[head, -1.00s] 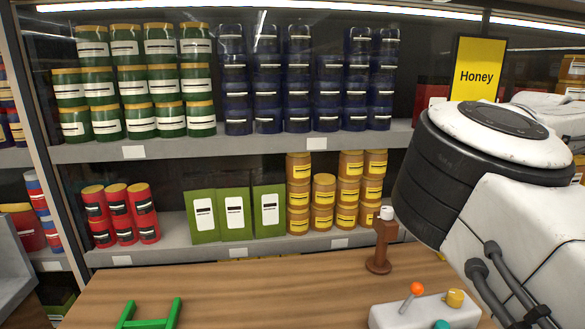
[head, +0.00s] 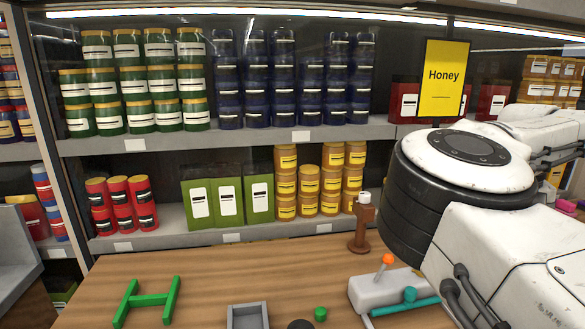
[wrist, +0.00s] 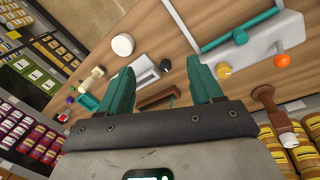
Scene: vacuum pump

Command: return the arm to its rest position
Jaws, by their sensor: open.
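My gripper (wrist: 163,82) shows in the wrist view with its two teal fingers spread wide and nothing held between them. It points over a wooden table top, tilted in that view. In the head view my white arm with a black joint ring (head: 465,185) fills the right side, in front of the shelves. The gripper itself is outside the head view. The light grey box with an orange-knobbed lever (head: 385,288) stands on the table beside my arm. It also shows at the upper right of the wrist view (wrist: 285,32), apart from the fingers.
A brown post with a white cap (head: 363,225) stands near the table's back edge. A green H-shaped piece (head: 150,299) and a grey square tray (head: 232,318) lie on the table (head: 220,275). Stocked shelves (head: 260,138) and a yellow Honey sign (head: 445,80) are behind.

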